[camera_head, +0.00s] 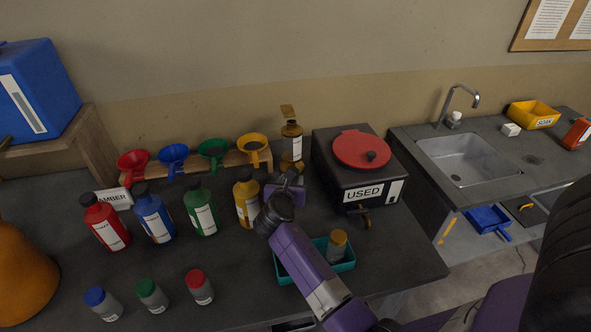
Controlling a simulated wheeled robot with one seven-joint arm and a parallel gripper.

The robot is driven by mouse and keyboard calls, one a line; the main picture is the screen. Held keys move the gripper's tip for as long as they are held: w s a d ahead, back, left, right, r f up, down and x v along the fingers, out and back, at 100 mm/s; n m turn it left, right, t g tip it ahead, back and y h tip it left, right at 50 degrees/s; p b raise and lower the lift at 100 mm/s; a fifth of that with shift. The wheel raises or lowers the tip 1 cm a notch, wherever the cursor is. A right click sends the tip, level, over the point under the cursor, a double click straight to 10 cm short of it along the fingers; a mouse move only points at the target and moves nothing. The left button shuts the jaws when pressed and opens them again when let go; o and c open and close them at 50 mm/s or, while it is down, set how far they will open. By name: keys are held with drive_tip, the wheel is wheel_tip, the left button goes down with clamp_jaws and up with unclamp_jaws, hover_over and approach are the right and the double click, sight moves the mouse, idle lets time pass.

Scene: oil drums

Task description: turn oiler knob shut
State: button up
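No part is plainly labelled as the oiler. An amber bottle (291,150) with a dark collar and a white label stands upright at the back of the bench. A tan flat piece (288,112) shows just above it. It may be the oiler, but I cannot tell, and no knob is clear on it. My gripper (286,180) is low over the bench, just in front of this bottle and right of the yellow bottle (247,201). Its fingers are small and partly hidden by my wrist, so their opening and any contact are unclear.
A teal tray (287,268) holds a grey, orange-capped bottle (337,245). Colored bottles and funnels line the left. A sink (465,160) is further right.

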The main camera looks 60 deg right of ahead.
sight(295, 171)
drive_tip(key=shift+x, duration=3.5)
drive_tip(key=shift+c, duration=0.4)
clamp_jaws()
